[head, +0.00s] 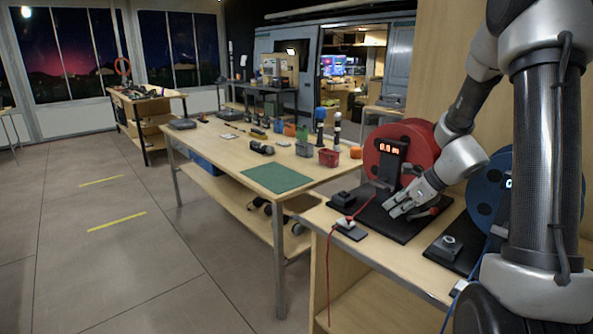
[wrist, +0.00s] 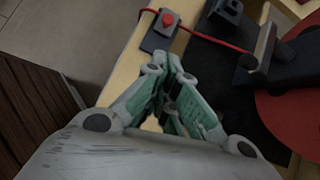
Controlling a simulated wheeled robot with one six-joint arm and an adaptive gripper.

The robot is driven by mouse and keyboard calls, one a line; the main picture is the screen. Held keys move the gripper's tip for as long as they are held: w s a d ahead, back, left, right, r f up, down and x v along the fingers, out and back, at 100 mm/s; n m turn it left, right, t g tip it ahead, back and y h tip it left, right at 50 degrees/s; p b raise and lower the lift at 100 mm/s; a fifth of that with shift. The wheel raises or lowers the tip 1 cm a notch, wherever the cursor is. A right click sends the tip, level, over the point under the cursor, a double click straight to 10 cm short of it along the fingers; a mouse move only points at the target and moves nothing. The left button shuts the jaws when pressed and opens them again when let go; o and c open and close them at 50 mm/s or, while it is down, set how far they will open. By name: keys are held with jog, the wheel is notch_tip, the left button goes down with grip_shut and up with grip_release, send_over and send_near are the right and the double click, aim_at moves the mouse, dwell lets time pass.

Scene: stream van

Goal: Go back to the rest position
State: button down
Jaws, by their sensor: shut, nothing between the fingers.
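My gripper (head: 398,212) is in the right part of the head view, low over a black base plate (head: 372,222) in front of a red reel (head: 402,135). In the wrist view my gripper (wrist: 172,62) points toward a small grey block with a red knob (wrist: 167,18). Its green-padded fingers are together and hold nothing. A red cable (wrist: 222,42) runs from that block past the fingertips toward the reel (wrist: 295,110). I cannot tell whether the fingers touch anything.
A blue reel (head: 487,190) stands to the right of my gripper, close to my arm. A long wooden table (head: 222,150) with a green mat (head: 276,178), bins and tools stands to the left. Open floor (head: 130,260) lies at the far left.

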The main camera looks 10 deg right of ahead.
jog(key=s+r+n+g, duration=0.2)
jog(key=s+n+g, duration=0.2)
jog(key=s+n, duration=0.9)
jog(key=s+a+r+n+t+h, duration=0.1)
jog(key=s+r+n+h, duration=0.4)
jog(key=s+r+n, duration=0.8)
notch_tip(320, 180, up, 2)
jog(key=shift+s+r+n+t, duration=0.15)
jog(key=shift+s+n+t, duration=0.25)
jog(key=shift+s+t, duration=0.55)
jog(key=shift+s+a+g, duration=0.1)
jog(key=shift+a+g, duration=0.05)
jog(key=shift+g, duration=0.1)
